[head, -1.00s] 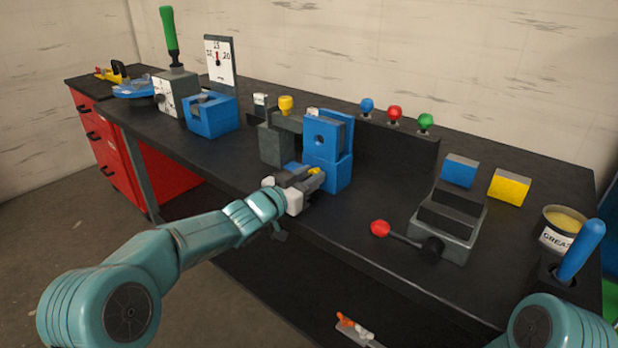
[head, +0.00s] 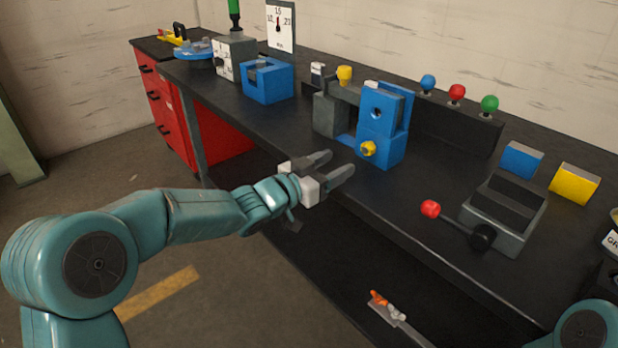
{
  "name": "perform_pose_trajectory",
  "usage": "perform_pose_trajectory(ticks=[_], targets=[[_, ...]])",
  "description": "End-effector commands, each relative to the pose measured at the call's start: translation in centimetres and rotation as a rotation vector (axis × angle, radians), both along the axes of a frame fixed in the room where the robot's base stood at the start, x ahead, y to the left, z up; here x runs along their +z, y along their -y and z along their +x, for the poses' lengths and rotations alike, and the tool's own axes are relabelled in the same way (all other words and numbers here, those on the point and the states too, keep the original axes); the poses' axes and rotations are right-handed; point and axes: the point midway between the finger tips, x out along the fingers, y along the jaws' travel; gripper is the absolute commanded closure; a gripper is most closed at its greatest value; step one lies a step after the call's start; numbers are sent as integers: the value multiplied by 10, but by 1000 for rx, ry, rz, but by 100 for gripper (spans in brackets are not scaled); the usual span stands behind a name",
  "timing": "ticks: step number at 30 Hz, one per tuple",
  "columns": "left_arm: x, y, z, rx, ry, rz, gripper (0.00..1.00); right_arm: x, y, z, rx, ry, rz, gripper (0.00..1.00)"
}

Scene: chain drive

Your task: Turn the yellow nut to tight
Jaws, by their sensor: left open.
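The yellow nut (head: 368,149) sits low on the front face of the blue block (head: 381,128) on the bench. A second yellow knob-like piece (head: 345,74) stands on top of the grey bracket (head: 330,114) behind it. My left gripper (head: 341,164) is open and empty, just left of and below the nut, its two grey fingers pointing toward the block. A gap shows between the fingers and the nut.
A lever with a red knob (head: 430,208) sticks out from a grey base (head: 502,211) on the right. Blue, red and green knobs (head: 456,92) line a dark rail behind. A blue holder (head: 268,81) stands at left. The bench's front edge runs below my left gripper.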

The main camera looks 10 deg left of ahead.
Motion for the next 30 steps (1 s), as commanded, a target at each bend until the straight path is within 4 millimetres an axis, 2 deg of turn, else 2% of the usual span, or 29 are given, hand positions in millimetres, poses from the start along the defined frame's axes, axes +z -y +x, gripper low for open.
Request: perform_pose_trajectory(ticks=[3, 10, 15, 30], targets=[[1, -19, -24, 3, 1, 1, 43, 1, 0, 0, 0, 0, 0, 43], [0, -38, -52, 1, 0, 1, 43, 2, 0, 0, 0, 0, 0, 43], [0, -42, -58, 0, 1, 1, 43, 2, 0, 0, 0, 0, 0, 43], [0, -43, -57, 7, 43, 61, 43, 2, 0, 0, 0, 0, 0, 43]])
